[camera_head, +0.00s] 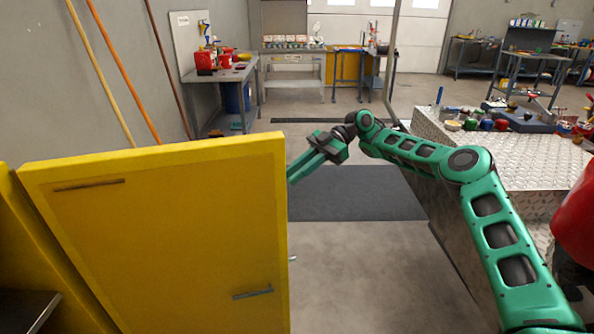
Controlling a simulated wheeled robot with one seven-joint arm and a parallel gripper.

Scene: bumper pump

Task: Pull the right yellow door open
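A large yellow door (170,230) fills the lower left of the head view. It stands out from a yellow cabinet part (30,250) at the far left, so it looks swung open. Its visible face has a dark slot (90,184) near the top left and a small grey metal piece (252,293) at lower right. A small light piece (291,259) shows at its right edge, perhaps part of a handle. My gripper (292,178) is by the door's upper right edge, its fingertips partly hidden. I cannot tell whether it touches the door or how far its fingers are apart.
A metal-plate bench (500,150) with loose items stands right, close to my arm. A red object (575,220) is at the right edge. Poles (122,70) lean on the left wall. Open floor with a dark mat (355,193) lies beyond the door.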

